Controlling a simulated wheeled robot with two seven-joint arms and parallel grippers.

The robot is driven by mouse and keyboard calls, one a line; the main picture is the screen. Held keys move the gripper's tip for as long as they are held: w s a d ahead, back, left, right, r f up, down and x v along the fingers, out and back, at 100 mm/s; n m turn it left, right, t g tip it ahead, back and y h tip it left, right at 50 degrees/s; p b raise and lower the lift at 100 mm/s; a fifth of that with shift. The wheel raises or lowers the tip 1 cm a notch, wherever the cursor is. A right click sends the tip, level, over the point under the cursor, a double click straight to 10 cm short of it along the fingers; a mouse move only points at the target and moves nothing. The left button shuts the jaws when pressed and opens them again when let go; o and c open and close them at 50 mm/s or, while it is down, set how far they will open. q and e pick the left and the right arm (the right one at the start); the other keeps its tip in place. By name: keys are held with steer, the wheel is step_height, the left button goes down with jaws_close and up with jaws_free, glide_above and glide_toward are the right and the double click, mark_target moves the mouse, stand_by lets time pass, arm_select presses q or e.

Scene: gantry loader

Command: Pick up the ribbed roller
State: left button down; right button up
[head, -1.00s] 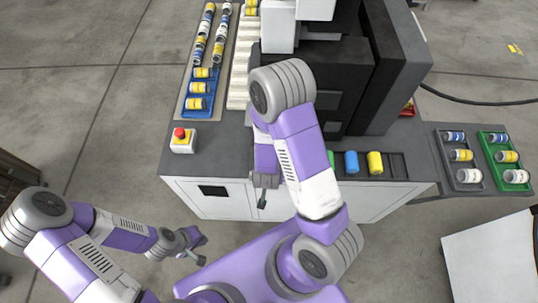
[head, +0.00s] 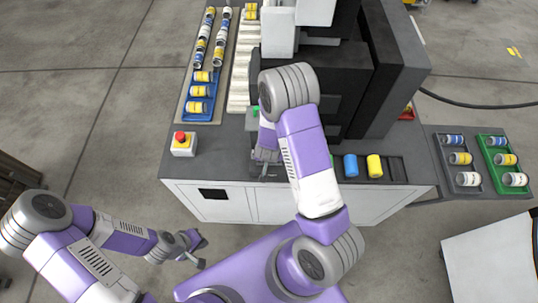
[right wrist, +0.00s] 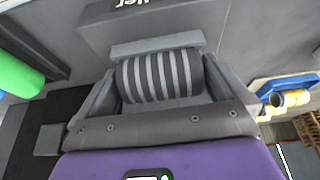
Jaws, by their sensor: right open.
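The ribbed roller (right wrist: 160,76), striped dark and light grey, lies crosswise between the two spread fingers of my right gripper (right wrist: 158,82) in the right wrist view. The fingers are open, one at each end of it; I cannot tell whether they touch it. In the head view my right gripper (head: 266,168) is over the front part of the grey bench top, and I cannot make out the roller there. My left gripper (head: 196,254) hangs over the floor in front of the bench, its fingers apart and empty.
Green, blue (head: 351,165) and yellow (head: 375,166) cylinders stand right of my right forearm on the bench (head: 225,150). A red stop button (head: 181,141) is at the left. The dark machine (head: 345,90) rises behind. Trays of cans sit left and right.

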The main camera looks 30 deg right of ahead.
steer(key=c, duration=0.9)
steer(key=shift+o, duration=0.2)
steer(key=shift+r, duration=0.15)
